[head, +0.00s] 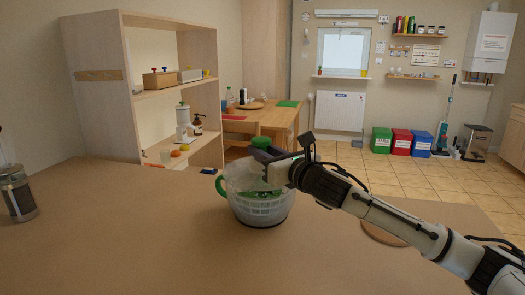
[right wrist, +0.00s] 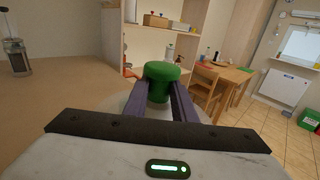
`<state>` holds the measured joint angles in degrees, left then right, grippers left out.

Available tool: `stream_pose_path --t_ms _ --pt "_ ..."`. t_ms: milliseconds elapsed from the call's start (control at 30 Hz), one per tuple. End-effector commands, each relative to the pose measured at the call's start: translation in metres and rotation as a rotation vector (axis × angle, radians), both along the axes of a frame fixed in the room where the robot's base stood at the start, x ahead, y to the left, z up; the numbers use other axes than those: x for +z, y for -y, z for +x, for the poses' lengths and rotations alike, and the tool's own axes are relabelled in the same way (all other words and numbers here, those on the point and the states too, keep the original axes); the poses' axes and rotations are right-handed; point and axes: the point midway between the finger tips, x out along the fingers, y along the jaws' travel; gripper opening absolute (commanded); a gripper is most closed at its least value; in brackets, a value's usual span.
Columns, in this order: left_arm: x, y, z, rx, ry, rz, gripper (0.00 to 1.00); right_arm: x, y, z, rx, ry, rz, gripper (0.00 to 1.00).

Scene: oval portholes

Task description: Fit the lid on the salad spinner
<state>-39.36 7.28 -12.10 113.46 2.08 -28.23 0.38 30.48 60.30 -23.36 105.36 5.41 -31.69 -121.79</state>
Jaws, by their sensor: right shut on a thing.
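The salad spinner (head: 262,212) is a clear bowl with a green side handle (head: 221,186), standing on the counter near the middle of the head view. Green shows through its wall. The pale, see-through lid (head: 243,172) is at the top of the bowl, and its green knob (head: 261,142) rises above it. My right gripper (head: 272,160) is shut on the knob, which also shows between the two fingers in the right wrist view (right wrist: 158,80). My gripper hides the lid's right side, so I cannot tell whether it is seated or slightly above the rim. My left gripper is out of view.
A round wooden board (head: 382,235) lies on the counter (head: 130,245), partly behind my right arm. A glass press (head: 17,192) stands at the far left. A wooden shelf unit (head: 110,100) stands behind the counter. The counter left of the spinner is mostly clear.

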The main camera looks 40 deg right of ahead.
Motion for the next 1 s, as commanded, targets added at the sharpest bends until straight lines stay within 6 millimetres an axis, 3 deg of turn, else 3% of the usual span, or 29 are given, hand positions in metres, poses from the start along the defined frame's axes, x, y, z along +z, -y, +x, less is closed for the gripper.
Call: stream_pose_path --t_ms 1000 --pt "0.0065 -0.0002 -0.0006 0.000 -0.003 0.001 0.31 0.0012 0.0007 0.0001 0.000 0.002 -0.001 0.00"
